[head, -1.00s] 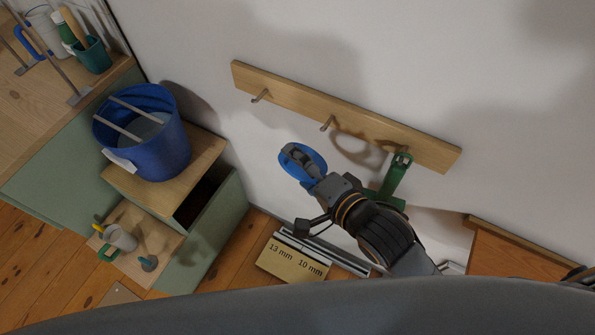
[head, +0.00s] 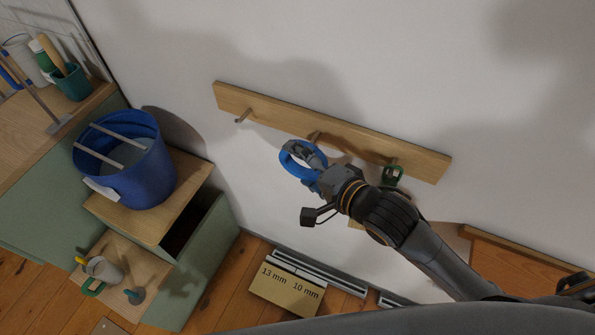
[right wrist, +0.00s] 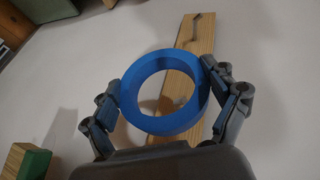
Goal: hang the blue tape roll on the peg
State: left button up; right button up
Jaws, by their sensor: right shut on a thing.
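The blue tape roll (head: 287,160) is in my right gripper (head: 309,164), which is shut on it in front of the wall. In the right wrist view the roll (right wrist: 133,128) sits between the two fingers, its open hole facing the camera. The wooden peg rail (head: 270,117) is on the wall behind it. The left peg (head: 243,115) is bare. The middle peg (head: 315,136) is just above and right of the roll, close in the picture; I cannot tell the gap in depth. My left gripper is not in view.
A blue bucket (head: 150,175) with sticks across it stands on a wooden top at the left. Below is a board with a cup (head: 103,270). A labelled box (head: 285,290) lies on the floor near metal strips. An orange-brown cabinet (head: 505,270) is at the right.

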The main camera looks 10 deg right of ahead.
jog(key=shift+w+d+b, duration=0.6)
jog(key=shift+w+d, duration=0.15)
jog(key=shift+w, duration=0.35)
jog(key=shift+w+d+b, duration=0.55)
jog(key=shift+w+d, duration=0.15)
jog(key=shift+w, duration=0.35)
jog(key=shift+f, duration=0.85)
jog(key=o, duration=1)
jog(key=shift+c, duration=0.2)
